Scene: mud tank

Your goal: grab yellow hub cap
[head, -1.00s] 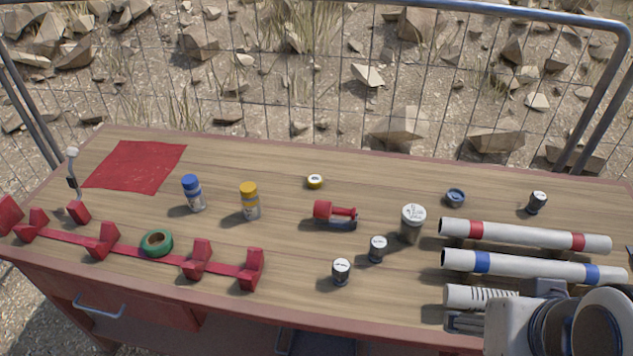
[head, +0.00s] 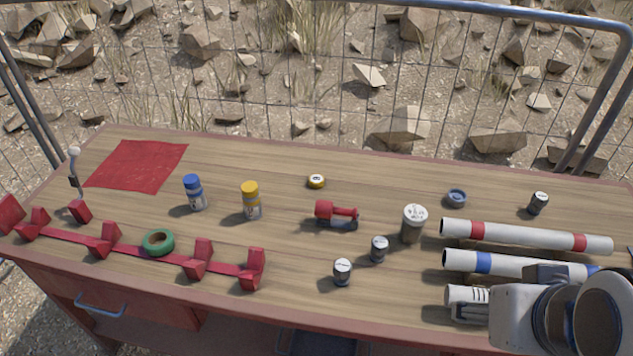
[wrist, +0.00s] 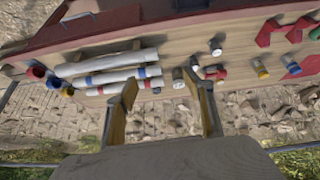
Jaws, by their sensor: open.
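The yellow hub cap (head: 316,181) is a small, low round piece with a pale centre. It lies on the wooden tabletop near the back middle in the head view, with clear wood around it. I cannot make it out surely in the wrist view. My gripper (wrist: 160,82) is open in the wrist view, with its two fingers spread wide and nothing held between them.
A blue cap (head: 456,198) lies right of it. A red tool (head: 337,214), a grey canister (head: 413,223) and small jars stand in front. Yellow-lidded (head: 251,200) and blue-lidded bottles (head: 194,192) stand left. White tubes (head: 525,237) fill the right; a wire fence (head: 300,75) is behind.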

